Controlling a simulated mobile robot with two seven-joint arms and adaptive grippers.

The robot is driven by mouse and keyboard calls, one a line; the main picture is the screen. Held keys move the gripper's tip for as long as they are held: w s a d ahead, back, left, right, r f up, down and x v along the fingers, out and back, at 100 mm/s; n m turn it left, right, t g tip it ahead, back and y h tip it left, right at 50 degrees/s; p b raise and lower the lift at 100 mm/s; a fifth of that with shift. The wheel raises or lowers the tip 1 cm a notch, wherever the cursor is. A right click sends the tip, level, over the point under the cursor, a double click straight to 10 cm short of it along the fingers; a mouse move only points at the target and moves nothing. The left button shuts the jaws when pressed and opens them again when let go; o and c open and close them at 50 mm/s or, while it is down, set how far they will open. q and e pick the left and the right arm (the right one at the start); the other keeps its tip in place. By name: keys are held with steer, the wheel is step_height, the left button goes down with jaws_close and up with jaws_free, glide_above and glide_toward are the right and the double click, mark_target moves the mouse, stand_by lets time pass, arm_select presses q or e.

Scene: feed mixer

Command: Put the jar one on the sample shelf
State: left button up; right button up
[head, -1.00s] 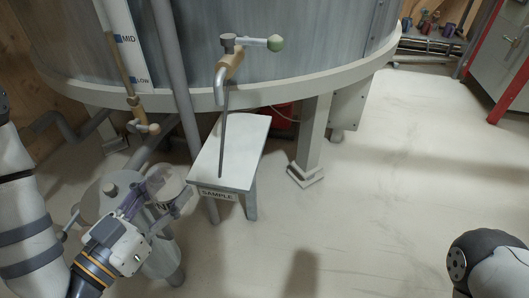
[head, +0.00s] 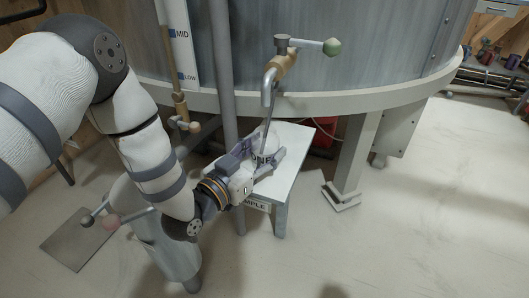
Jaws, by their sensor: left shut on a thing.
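Jar one (head: 264,153) is a pale, clear-looking jar with dark lettering on its side, partly hidden by gripper fingers. My left gripper (head: 266,161) is shut around it, reaching in from the left. The sample shelf (head: 296,142) is a small white stand with a "SAMPLE" label on its front edge, partly covered by my gripper. The jar is over the shelf's top, near its left-middle part. I cannot tell whether its base touches the shelf. My right gripper is out of view.
A grey post (head: 222,75) stands left, the tank leg (head: 355,155) right.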

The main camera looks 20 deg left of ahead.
arm_select(q)
steer(key=shift+r, duration=0.1)
steer(key=o, duration=1.2)
steer(key=shift+c, duration=0.2)
